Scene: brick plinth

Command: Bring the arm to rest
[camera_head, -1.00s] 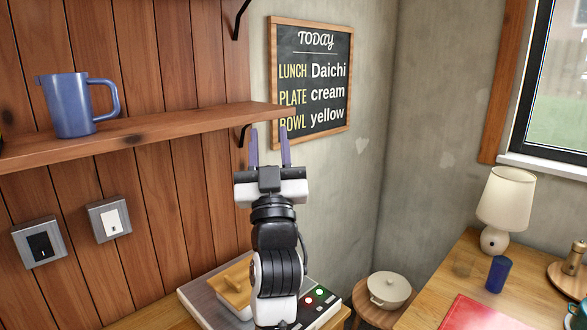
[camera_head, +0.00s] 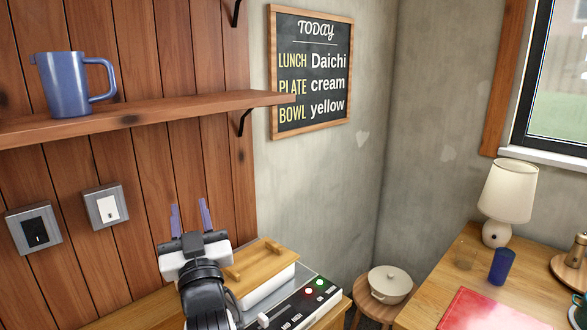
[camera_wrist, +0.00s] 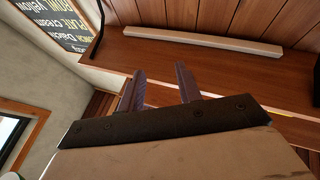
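My gripper (camera_head: 190,219) is in the lower middle of the head view, in front of the wooden plank wall. Its two purple fingers point up and stand apart with nothing between them. It is below the wall shelf and to the left of a white box with a wooden lid. In the wrist view my gripper (camera_wrist: 160,88) also shows open and empty, with brown wooden surfaces beyond the fingers.
A blue jug (camera_head: 68,84) stands on the wall shelf (camera_head: 180,108). The lidded box (camera_head: 262,270) sits by a panel with lit buttons (camera_head: 312,292). A cream pot (camera_head: 389,285) rests on a stool. A lamp (camera_head: 508,191) and blue cup (camera_head: 501,266) stand on the right table.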

